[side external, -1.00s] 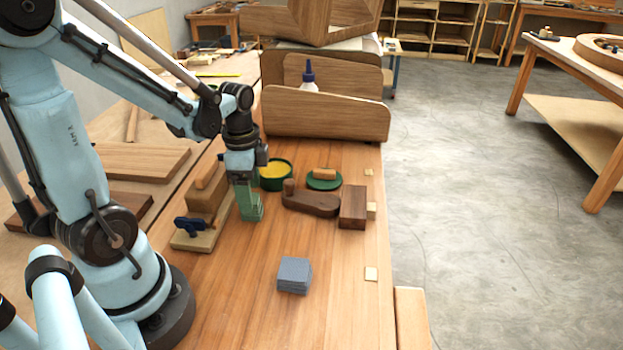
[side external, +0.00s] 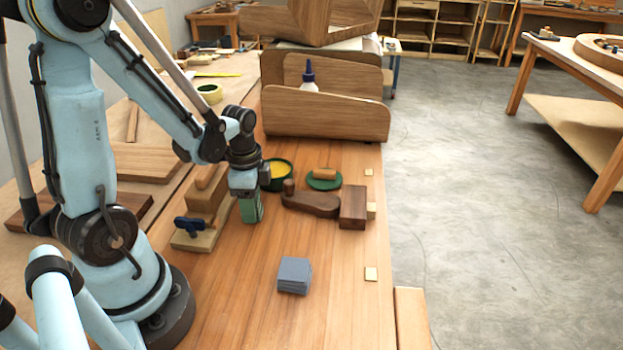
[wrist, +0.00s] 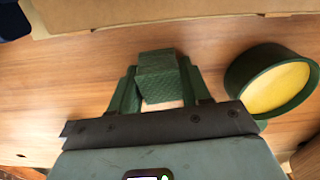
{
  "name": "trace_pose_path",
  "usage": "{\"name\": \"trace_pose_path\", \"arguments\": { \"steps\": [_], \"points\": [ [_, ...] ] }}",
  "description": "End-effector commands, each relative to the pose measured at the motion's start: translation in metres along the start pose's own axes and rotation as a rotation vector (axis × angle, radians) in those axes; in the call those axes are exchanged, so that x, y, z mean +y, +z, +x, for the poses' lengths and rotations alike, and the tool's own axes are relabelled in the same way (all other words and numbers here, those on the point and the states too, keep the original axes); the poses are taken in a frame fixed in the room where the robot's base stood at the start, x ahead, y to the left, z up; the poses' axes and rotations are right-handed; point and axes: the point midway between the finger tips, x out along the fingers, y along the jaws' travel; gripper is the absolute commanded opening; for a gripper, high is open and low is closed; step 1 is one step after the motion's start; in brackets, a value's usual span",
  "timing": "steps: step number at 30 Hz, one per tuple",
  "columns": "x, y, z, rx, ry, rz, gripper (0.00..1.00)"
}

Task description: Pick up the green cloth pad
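The green cloth pad (wrist: 160,75) is a block-like green piece on the wooden bench, seen in the wrist view between the two green fingers of my gripper (wrist: 160,83). The fingers lie close along its left and right sides; whether they press on it is not clear. In the side view my gripper (side external: 251,208) points down at the bench, in front of the green tin. Its fingers and the pad merge into one green shape there, so the pad's edges are hard to make out.
A green tin of yellow wax (side external: 277,173) stands close behind my gripper, with a green disc (side external: 323,180) to its right. A wooden block with a blue clamp (side external: 191,226) is close on the left. A grey stack (side external: 294,275) sits in front; bench around it is clear.

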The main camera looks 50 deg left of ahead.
Motion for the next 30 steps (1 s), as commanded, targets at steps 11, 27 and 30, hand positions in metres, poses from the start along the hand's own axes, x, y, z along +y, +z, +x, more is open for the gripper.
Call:
{"name": "trace_pose_path", "arguments": {
  "steps": [11, 27, 30],
  "points": [
    [0.0, 0.0, -0.001, 0.0, 0.0, 0.0, 0.17],
    [0.009, -0.005, -0.047, 0.001, 0.003, 0.009, 0.17],
    [0.026, -0.016, -0.058, 0.001, 0.002, 0.012, 0.17]
  ]
}}
